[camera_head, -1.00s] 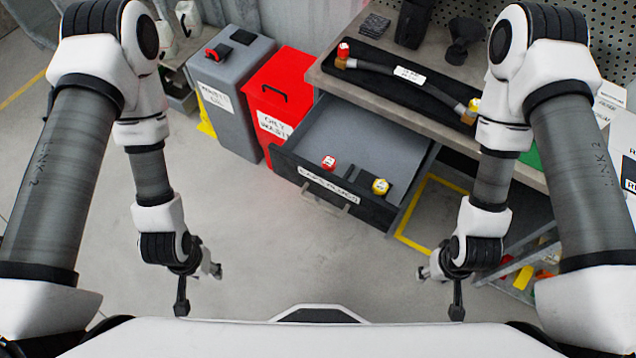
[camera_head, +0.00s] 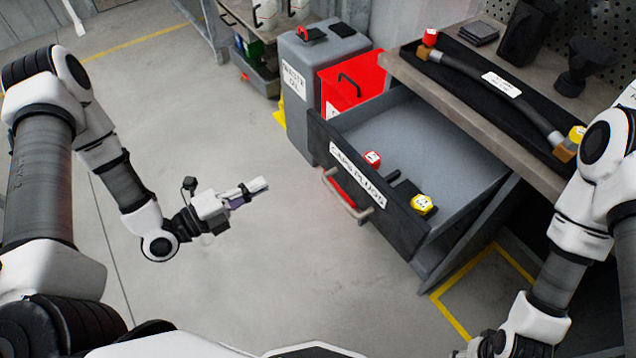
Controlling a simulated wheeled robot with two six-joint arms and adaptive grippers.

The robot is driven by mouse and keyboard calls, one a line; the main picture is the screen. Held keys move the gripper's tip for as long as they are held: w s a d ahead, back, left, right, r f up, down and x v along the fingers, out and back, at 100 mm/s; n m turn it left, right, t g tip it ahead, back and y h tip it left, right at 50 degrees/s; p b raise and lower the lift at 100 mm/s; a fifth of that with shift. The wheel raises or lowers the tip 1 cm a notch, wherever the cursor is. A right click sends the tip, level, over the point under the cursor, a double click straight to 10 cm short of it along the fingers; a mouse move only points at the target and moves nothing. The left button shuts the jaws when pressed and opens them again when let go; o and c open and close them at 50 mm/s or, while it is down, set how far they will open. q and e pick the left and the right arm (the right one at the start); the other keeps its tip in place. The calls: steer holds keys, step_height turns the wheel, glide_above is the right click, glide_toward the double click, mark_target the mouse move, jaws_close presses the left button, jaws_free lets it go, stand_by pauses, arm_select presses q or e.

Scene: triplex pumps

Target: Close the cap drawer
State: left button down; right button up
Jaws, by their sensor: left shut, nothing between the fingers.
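The cap drawer (camera_head: 405,214) is pulled out from under the workbench. Its dark front carries a white label reading "CAPS PLUGS" and a metal bar handle (camera_head: 345,195). In the drawer are a red cap (camera_head: 372,158), a yellow cap (camera_head: 422,204) and dark pieces between them. My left gripper (camera_head: 262,186) is shut and empty. It is in the air to the left of the drawer front, pointing at it, with a clear gap to the handle. My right gripper (camera_head: 480,346) is at the bottom edge, mostly cut off, so its fingers cannot be made out.
A grey waste bin (camera_head: 325,75) and a red oily-waste bin (camera_head: 350,85) stand left of the drawer. The workbench (camera_head: 445,90) holds a black tray with a hose (camera_head: 490,90). My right arm is in front of the bench's right side. Floor before the drawer is clear.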

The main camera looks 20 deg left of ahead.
arm_select(q)
steer(key=b, duration=0.1)
glide_toward(322, 152)
steer(key=x, duration=0.7)
steer(key=shift+w+d, duration=0.1)
arm_select(e)
steer(key=shift+a+f, duration=0.1)
steer(key=shift+f, duration=0.75)
